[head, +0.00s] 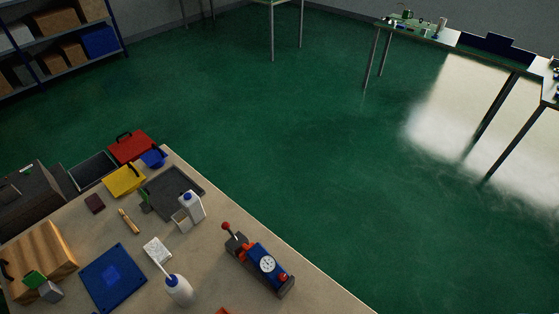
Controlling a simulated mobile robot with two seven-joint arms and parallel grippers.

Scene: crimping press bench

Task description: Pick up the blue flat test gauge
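I cannot tell for certain which thing is the blue flat test gauge. A flat blue square mat (100,290) lies on the workbench at the lower left, with a smaller, brighter blue square (110,272) at its middle; I cannot tell if that square is a separate piece or a marking. To the right, near the bench's edge, stands a device with a blue body and a white round dial (267,264), and beside it a lever with a red knob (226,226). Neither of my grippers is in view.
Green floor (290,140) beyond is clear.

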